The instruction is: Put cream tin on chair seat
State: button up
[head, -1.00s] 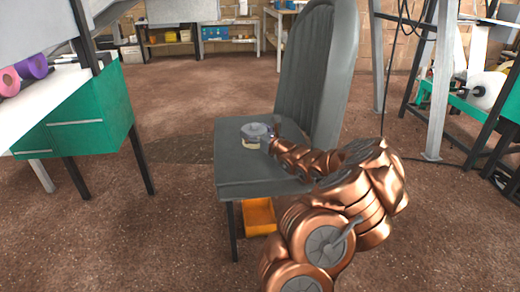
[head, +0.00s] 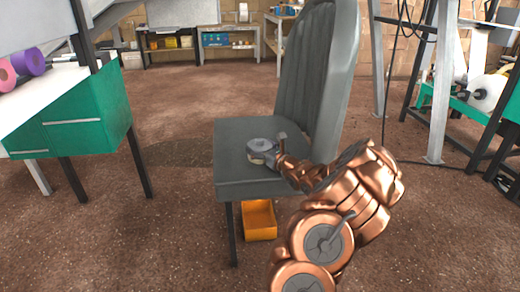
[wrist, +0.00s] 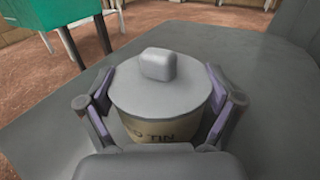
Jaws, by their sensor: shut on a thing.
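The cream tin (wrist: 160,128) has a grey lid with a block-shaped knob and a cream body with partly hidden dark lettering. My gripper (wrist: 163,105) is shut on it, one finger on each side. In the head view the tin (head: 262,158) is at the chair seat (head: 235,180), near the middle, and looks upright. My gripper (head: 266,152) reaches it from the right. I cannot tell whether the tin's base touches the seat, as its underside is hidden.
The tall grey chair back (head: 318,75) rises behind and right of the tin. An orange bin (head: 259,220) is on the floor under the seat. A green-drawered table (head: 75,125) stands at the left. The seat's left part is bare.

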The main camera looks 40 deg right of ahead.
jog(key=o, duration=0.9)
jog(key=shift+s+r, duration=0.15)
jog(key=shift+s, duration=0.1)
jog(key=s+p, duration=0.1)
jog(key=s, duration=0.2)
jog(key=s+a+p, duration=0.1)
jog(key=s, duration=0.3)
jog(key=s+p, duration=0.1)
jog(key=s, duration=0.3)
jog(key=shift+s+a, duration=0.2)
jog(key=shift+a, duration=0.15)
